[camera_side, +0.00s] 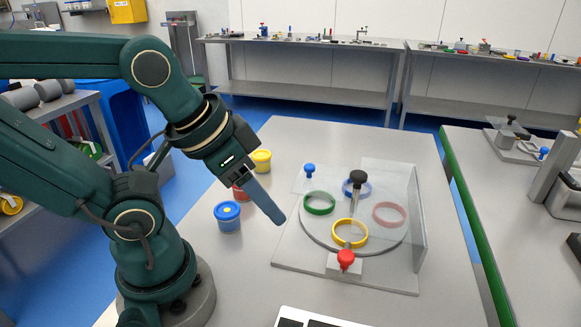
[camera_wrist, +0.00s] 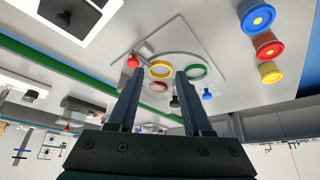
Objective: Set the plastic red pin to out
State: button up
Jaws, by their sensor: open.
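The red pin (camera_side: 346,260) has a round red head and sits in a small grey block at the front edge of the fixture plate (camera_side: 290,258). It also shows in the wrist view (camera_wrist: 133,62), just left of the fingers. How far it is pushed in or pulled out is hard to tell. My gripper (camera_side: 281,219) is open and empty, above the plate's left edge, left of and apart from the red pin. In the wrist view my gripper's two fingers (camera_wrist: 158,76) stand apart with the yellow ring showing between their tips.
Clear panels (camera_side: 420,225) stand behind and right. A blue pin (camera_side: 309,169) is at back left. Blue (camera_side: 228,219), red and yellow tubs stand left.

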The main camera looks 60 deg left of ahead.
jog(key=shift+o, duration=0.3)
jog(key=shift+o, duration=0.8)
jog(key=g, duration=0.6)
send_over(346, 254)
notch_tip(346, 254, down, 5)
jog(key=shift+r, duration=0.1)
jog(key=shift+f, duration=2.55)
